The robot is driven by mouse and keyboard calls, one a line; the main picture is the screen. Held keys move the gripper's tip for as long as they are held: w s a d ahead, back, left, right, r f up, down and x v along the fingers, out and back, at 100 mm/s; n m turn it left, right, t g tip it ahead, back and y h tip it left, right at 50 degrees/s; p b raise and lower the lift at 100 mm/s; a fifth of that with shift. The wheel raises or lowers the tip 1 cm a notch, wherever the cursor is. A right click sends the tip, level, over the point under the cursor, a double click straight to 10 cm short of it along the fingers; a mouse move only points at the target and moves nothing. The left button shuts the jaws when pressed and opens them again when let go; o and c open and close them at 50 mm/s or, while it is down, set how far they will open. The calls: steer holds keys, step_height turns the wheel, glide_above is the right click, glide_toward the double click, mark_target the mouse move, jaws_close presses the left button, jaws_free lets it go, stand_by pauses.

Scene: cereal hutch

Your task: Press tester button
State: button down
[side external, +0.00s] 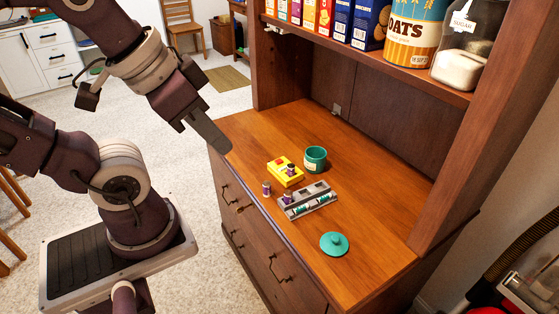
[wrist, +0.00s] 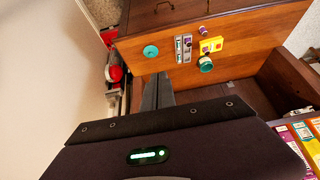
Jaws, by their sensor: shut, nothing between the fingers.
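The yellow tester (side external: 285,175) sits on the wooden counter, with a small red patch on top that looks like its button. A dark purple-and-grey battery (side external: 291,169) stands upright at the tester; whether it is seated in it is too small to tell. The tester also shows in the wrist view (wrist: 214,44), at upper right. My gripper (side external: 224,147) is shut and empty, above the counter's left edge in the side view, well apart from the tester. Its closed fingers show in the wrist view (wrist: 157,78).
A grey battery holder (side external: 309,203) with teal and purple batteries lies beside the tester. Another battery (side external: 266,188) stands near the front edge. A teal cup (side external: 315,159) and teal lid (side external: 334,244) flank them. A shelf (side external: 370,62) with boxes and jars overhangs the counter's back.

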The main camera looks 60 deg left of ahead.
stand_by(0.3)
steer(key=m+t+y, duration=0.1)
steer(key=m+t, duration=0.3)
steer(key=m, duration=0.4)
glide_above(276, 162)
step_height(276, 162, down, 23)
steer(key=shift+f, duration=4.35)
